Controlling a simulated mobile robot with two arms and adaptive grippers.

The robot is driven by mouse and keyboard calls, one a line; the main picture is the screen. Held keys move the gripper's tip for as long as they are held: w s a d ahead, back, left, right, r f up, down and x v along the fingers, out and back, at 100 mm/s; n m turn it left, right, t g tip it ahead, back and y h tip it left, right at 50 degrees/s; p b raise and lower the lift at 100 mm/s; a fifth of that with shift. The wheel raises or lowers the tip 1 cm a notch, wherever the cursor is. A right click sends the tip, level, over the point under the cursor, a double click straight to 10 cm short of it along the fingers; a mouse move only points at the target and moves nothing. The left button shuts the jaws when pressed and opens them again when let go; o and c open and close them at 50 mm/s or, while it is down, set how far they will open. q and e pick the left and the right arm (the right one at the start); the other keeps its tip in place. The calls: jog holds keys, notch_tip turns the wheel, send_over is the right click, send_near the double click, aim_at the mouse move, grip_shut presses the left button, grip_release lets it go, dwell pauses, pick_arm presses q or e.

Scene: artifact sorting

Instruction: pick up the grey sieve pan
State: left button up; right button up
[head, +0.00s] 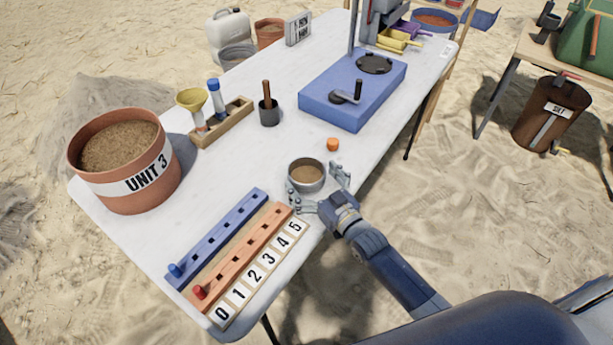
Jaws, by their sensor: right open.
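The grey sieve pan (307,187) stands upright on the white table near its front edge, with brown sandy material inside. My right gripper (326,192) is open, with one finger at the pan's right side and the other at its near left side. The fingers are around the near part of the pan; I cannot tell whether they touch it. My left gripper is out of view.
Left of the pan lie the blue and orange peg rails (242,245) with a number strip (257,274). An orange cap (333,144) and a blue device (352,95) are behind it. The UNIT 3 bucket (125,160) stands at left.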

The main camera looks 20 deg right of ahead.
jog(key=c, duration=1.1)
jog(key=shift+r, duration=0.9)
jog(key=shift+s+r, duration=0.25)
jog(key=shift+r, duration=0.65)
jog(key=s+r, duration=0.1)
jog(key=s, duration=1.4)
jog(key=shift+s+a+r, duration=0.25)
